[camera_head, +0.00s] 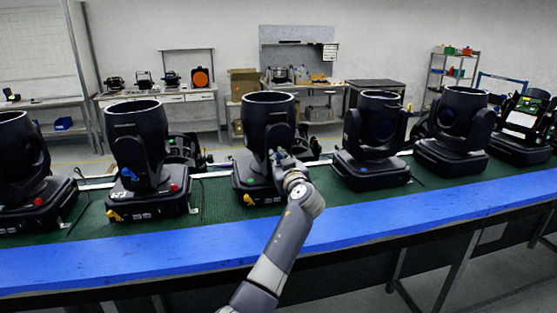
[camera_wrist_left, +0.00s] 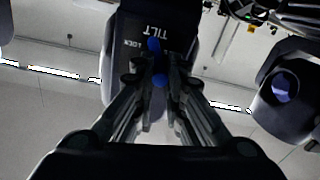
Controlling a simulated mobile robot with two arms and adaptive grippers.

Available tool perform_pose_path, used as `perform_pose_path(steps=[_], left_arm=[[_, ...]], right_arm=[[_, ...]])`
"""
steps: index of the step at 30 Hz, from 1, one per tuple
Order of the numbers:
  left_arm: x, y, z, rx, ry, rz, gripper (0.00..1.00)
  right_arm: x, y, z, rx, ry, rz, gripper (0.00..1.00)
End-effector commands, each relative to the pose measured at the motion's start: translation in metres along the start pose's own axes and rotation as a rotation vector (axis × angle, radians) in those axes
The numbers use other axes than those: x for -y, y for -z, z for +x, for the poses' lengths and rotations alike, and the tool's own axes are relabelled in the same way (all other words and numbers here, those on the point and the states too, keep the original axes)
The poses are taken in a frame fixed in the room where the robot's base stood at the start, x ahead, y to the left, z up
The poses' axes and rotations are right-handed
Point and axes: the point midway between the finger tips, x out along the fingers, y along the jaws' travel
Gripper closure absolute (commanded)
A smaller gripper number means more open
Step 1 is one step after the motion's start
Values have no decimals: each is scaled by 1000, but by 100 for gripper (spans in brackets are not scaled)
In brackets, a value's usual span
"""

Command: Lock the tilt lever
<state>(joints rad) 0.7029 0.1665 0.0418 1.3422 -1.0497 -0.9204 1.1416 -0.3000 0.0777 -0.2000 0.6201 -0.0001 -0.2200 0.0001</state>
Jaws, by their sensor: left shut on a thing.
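A black moving-head light (camera_head: 268,125) stands upright on the green-topped bench in front of me. My left gripper (camera_head: 283,160) reaches up to the right side of its yoke. In the left wrist view, the yoke arm (camera_wrist_left: 135,35) carries the words TILT and LOCK. The blue tilt lever (camera_wrist_left: 154,46) sits beside these words. My left gripper (camera_wrist_left: 158,75) is shut on the lever, with blue showing above and between the fingertips. The fingers hide part of the lever. My right gripper is in neither view.
Other black lights stand in a row on both sides, the nearest at left (camera_head: 138,150) and right (camera_head: 372,140). A blue strip (camera_head: 400,220) runs along the bench's front edge. Shelves and work tables stand along the back wall.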

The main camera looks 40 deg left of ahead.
Motion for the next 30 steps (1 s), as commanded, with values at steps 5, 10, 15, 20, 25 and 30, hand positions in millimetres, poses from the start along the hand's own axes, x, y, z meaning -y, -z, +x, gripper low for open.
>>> perform_pose_path(steps=[5,10,15,20,25,30], left_arm=[[0,-1,1,1,4,66,100],[-4,0,1,0,4,183,100],[-8,0,1,2,5,339,100],[-13,0,1,2,5,491,100],[-18,-1,1,2,5,651,100],[-22,-1,1,2,5,792,100]], right_arm=[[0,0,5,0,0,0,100],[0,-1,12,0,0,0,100],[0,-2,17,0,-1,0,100],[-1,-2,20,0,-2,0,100],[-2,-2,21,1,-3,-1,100],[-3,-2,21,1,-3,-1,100]])
